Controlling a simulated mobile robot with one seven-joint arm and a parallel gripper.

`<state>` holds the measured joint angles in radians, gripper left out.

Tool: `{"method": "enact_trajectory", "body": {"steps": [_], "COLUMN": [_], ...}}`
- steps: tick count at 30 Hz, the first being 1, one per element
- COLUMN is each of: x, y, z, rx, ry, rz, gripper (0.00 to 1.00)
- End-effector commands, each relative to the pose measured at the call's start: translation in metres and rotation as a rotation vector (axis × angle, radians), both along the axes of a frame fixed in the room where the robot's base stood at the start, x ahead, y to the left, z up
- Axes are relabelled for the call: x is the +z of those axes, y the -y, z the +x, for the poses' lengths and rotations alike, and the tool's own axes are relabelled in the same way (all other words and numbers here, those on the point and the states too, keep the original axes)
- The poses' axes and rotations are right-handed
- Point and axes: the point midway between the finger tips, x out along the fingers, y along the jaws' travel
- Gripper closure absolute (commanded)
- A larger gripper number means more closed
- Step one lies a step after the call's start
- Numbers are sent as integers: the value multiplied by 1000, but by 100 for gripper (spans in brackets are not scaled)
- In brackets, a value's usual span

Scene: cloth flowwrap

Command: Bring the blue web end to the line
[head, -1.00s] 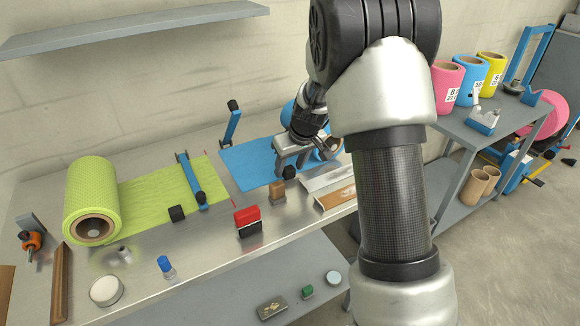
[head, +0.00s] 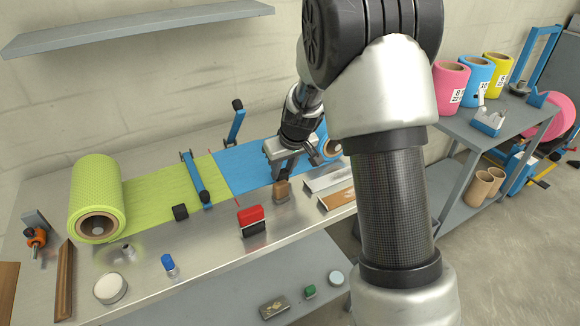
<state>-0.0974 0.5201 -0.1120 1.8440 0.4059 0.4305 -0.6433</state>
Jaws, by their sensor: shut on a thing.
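The blue web (head: 245,170) lies flat on the steel bench, its left end close against the right end of the green web (head: 150,190). Whether they touch or overlap is too fine to tell. Red line marks (head: 238,202) show at the front and back of this join. My gripper (head: 287,172) is over the right part of the blue web, shut on it; the fingertips are partly hidden. A blue clamp bar (head: 195,180) lies across the green web. Another blue bar (head: 236,124) stands raised behind the blue web.
The green roll (head: 96,190) is at left. A tray (head: 328,178) lies right of the gripper.

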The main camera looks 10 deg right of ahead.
Motion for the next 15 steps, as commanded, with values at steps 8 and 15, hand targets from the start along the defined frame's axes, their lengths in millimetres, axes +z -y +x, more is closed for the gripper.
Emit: {"method": "enact_trajectory", "body": {"steps": [8,15], "x": [-1,-1], "y": [-5,-4], "z": [-2,-1], "rx": [3,3], "ry": [-5,-4], "rz": [7,6], "gripper": [67,55]}}
